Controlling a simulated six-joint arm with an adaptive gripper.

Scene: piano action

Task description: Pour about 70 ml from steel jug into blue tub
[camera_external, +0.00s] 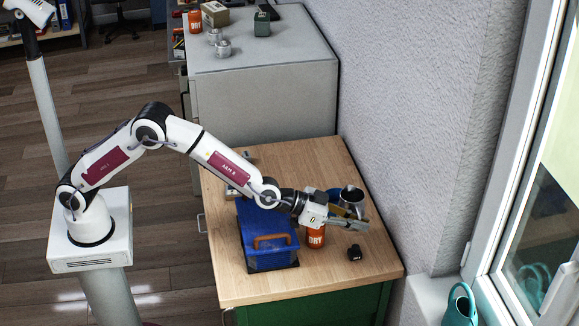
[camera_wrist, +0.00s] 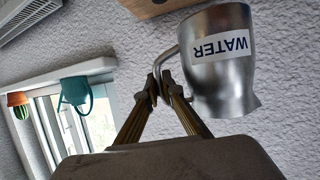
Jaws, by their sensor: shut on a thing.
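The steel jug (camera_external: 352,197) is above the right part of the wooden table, with its open top facing up and little visible tilt. In the wrist view the jug (camera_wrist: 216,60) shows a WATER label, upside down in that picture. My gripper (camera_wrist: 163,88) is shut on the jug's handle, with its fingers at the side of the body. A blue piece, seemingly the blue tub (camera_external: 334,192), shows just left of the jug, mostly hidden. The liquid cannot be seen.
A blue toolbox (camera_external: 267,240) with an orange handle stands left on the table (camera_external: 235,287). An orange can (camera_external: 315,238) stands under my wrist. A small black object (camera_external: 354,253) lies near the right edge. The wall (camera_external: 400,130) is close on the right.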

